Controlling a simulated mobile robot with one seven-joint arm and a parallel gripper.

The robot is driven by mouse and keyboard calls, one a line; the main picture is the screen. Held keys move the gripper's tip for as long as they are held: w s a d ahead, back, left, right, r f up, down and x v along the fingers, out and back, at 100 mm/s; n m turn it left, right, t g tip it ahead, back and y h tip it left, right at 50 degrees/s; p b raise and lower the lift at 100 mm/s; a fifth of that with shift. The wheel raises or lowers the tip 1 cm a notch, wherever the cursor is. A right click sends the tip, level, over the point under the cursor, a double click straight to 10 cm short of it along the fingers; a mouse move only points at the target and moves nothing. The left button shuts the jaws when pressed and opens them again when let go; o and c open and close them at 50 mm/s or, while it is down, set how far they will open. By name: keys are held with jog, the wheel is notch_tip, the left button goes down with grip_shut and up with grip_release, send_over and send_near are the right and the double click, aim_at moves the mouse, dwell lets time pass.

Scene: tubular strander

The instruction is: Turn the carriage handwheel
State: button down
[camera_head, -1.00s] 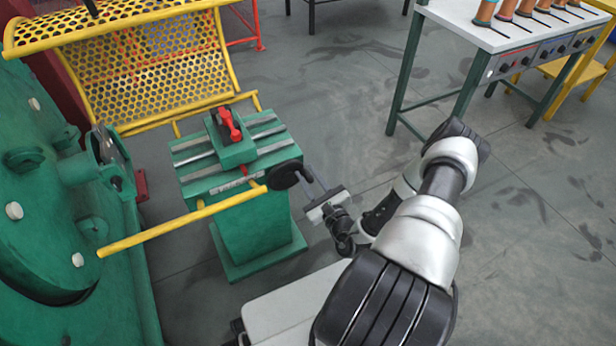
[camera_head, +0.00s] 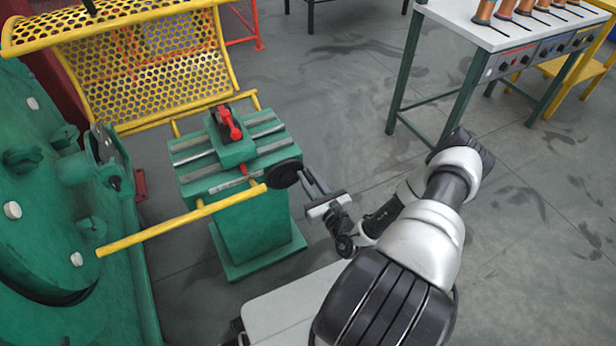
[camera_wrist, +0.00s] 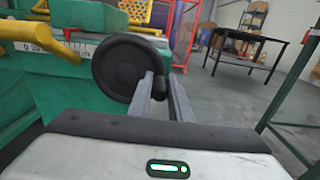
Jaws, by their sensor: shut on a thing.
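The carriage handwheel (camera_head: 284,173) is a black disc on the right side of the green carriage (camera_head: 238,150). In the wrist view the handwheel (camera_wrist: 120,66) faces me, with a small dark handle (camera_wrist: 159,88) near its lower right rim. My gripper (camera_head: 303,176) is at the right of the wheel. In the wrist view my gripper (camera_wrist: 163,84) has its two grey fingers on either side of the handle, shut on it. The fingers partly cover the handle and the wheel's right rim.
A yellow bar (camera_head: 180,222) runs from the large green machine (camera_head: 40,200) to the carriage's near side. A red lever (camera_head: 229,122) sits on top of the carriage. A yellow mesh guard (camera_head: 150,65) stands behind. A workbench (camera_head: 477,22) is at the upper right, with open floor between.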

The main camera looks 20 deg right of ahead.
jog(key=c, duration=1.9)
grip_release()
jog(key=s+p, duration=0.3)
jog(key=s, duration=1.4)
jog(key=shift+s+d, duration=0.25)
jog(key=shift+d, duration=0.05)
